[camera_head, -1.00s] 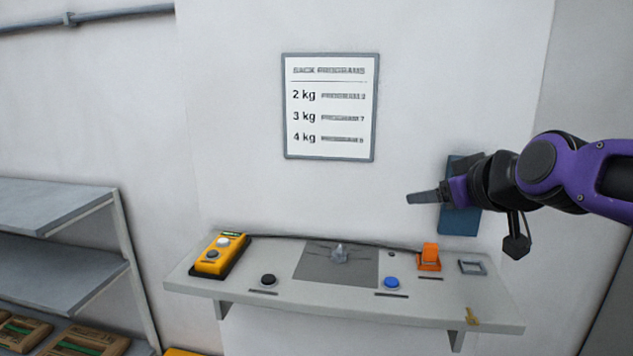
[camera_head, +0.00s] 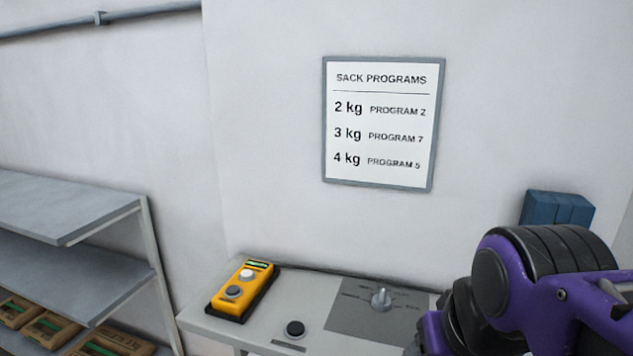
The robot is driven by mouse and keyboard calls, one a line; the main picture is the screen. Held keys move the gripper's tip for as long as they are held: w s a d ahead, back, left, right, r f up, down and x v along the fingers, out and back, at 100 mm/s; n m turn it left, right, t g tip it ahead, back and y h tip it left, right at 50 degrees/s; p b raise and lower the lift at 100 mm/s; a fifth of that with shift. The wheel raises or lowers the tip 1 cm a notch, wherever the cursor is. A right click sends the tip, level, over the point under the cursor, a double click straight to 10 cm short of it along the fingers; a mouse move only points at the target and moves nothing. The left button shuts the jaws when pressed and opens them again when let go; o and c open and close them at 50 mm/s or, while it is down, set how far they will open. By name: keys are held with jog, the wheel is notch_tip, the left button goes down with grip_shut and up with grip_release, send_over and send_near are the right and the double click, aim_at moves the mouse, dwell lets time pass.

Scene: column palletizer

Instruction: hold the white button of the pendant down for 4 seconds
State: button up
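The yellow pendant (camera_head: 242,290) lies in a dark holder at the left end of the grey console shelf. Its white button (camera_head: 246,274) is near the top, below a small green display, with a grey button (camera_head: 233,292) lower down. Nothing touches the white button. My purple and black arm is at the lower right, well to the right of the pendant. My gripper's fingers are out of the frame or hidden behind the arm, so its opening does not show.
The console shelf (camera_head: 228,328) carries a black button (camera_head: 294,329) and a grey knob (camera_head: 381,299) on a dark plate. A sack programs sign (camera_head: 379,123) hangs above. A rack (camera_head: 65,213) with sacks stands left. A blue box (camera_head: 557,208) is on the wall at right.

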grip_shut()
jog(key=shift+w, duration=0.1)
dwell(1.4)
